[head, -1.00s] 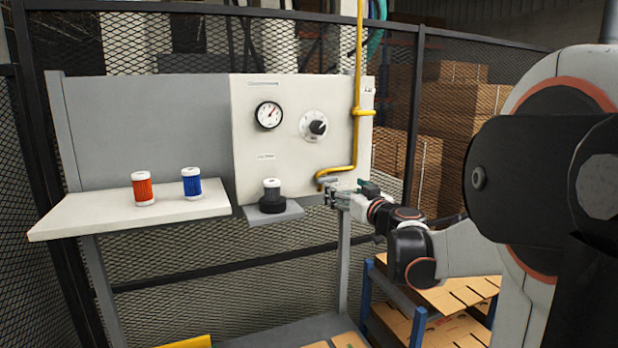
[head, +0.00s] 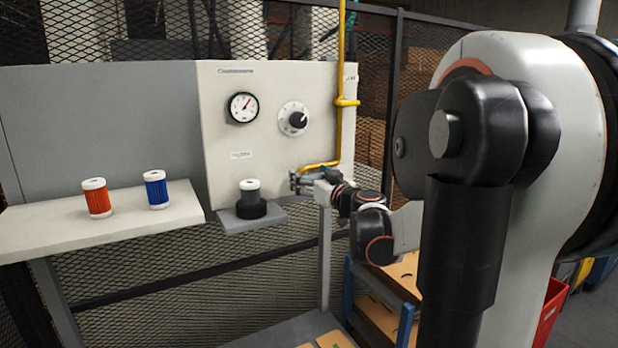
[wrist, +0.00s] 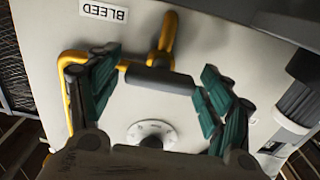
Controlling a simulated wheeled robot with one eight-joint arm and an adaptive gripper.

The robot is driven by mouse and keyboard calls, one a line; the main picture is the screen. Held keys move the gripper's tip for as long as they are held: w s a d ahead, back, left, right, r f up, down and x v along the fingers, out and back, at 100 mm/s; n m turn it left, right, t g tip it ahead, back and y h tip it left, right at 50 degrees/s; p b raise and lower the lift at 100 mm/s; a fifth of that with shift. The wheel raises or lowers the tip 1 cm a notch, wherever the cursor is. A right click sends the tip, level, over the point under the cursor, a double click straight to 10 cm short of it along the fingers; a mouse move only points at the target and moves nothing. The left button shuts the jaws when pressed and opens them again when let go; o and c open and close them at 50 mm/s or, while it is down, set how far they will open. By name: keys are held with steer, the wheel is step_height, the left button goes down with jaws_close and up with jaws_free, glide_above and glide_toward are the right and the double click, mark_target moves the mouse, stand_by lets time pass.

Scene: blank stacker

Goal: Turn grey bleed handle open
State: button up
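The grey bleed handle (wrist: 160,81) is a short dark grey bar in the wrist view, at the end of a bent yellow pipe (wrist: 167,35). My gripper (wrist: 162,90) is open, with one teal finger pair left of the bar and one right of it. The bar lies across the gap between them; I cannot tell whether its left end touches a finger. In the head view my gripper (head: 297,182) is at the panel, just below the yellow pipe's lower end (head: 318,165). The handle cannot be made out there. A label reading BLEED (wrist: 103,11) appears upside down.
The white panel (head: 275,80) carries a gauge (head: 243,107) and a round knob (head: 297,119). A dark filter holder (head: 250,209) stands on a small ledge left of my gripper. Orange (head: 97,199) and blue (head: 156,189) filters stand on the shelf (head: 40,235).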

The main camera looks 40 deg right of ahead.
steer(key=c, duration=0.7)
steer(key=shift+m, duration=0.3)
steer(key=m+b, duration=0.1)
steer(key=m, duration=0.1)
steer(key=shift+f+m, duration=0.1)
steer(key=shift+m, duration=0.3)
steer(key=m+b, duration=0.1)
steer(key=m, duration=0.2)
steer(key=shift+d+m+b, duration=0.1)
steer(key=shift+m+b, duration=0.2)
steer(key=m+b, duration=0.1)
steer(key=m, duration=0.4)
steer(key=shift+f, duration=0.1)
steer(key=m+b, duration=0.1)
steer(key=m, duration=0.4)
steer(key=shift+m, duration=0.4)
